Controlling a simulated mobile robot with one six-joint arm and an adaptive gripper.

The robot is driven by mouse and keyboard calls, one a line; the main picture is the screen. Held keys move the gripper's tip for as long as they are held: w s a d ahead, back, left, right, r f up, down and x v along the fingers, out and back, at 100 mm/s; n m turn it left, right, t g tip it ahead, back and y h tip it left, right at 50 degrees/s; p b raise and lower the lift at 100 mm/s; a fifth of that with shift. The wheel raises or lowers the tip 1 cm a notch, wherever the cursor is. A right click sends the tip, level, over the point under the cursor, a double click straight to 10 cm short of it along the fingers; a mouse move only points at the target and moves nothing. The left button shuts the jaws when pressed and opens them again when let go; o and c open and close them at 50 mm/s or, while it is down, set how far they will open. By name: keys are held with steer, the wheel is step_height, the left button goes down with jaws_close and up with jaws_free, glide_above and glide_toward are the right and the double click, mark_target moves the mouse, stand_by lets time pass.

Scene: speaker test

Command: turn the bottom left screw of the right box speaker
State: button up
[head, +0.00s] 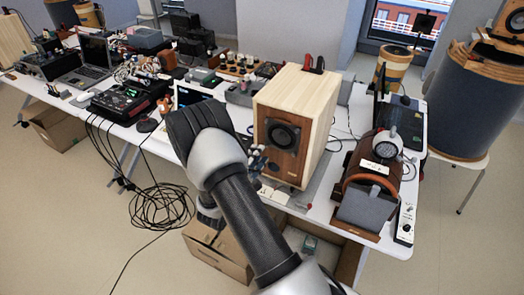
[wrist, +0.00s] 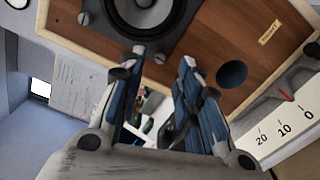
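The right box speaker (head: 312,100) stands on the white table, with a pale wood case and brown front. Its dark driver (head: 284,134) faces me. In the wrist view the speaker front (wrist: 215,35) appears turned, with the driver (wrist: 140,12) at the top. The bottom left screw (wrist: 160,58) is at the driver frame's corner, between my fingertips as pictured; contact cannot be told. Another screw (wrist: 84,18) shows further left. My gripper (wrist: 163,56) is open at the speaker front. In the head view my gripper (head: 257,158) is small and partly hidden by my arm.
A round port hole (wrist: 232,73) lies right of my fingers. A ruler-like scale (wrist: 283,128) is at the lower right. A mixer (head: 122,102), laptop (head: 92,62) and cables (head: 160,205) are left.

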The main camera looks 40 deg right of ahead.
steer(key=v, duration=0.8)
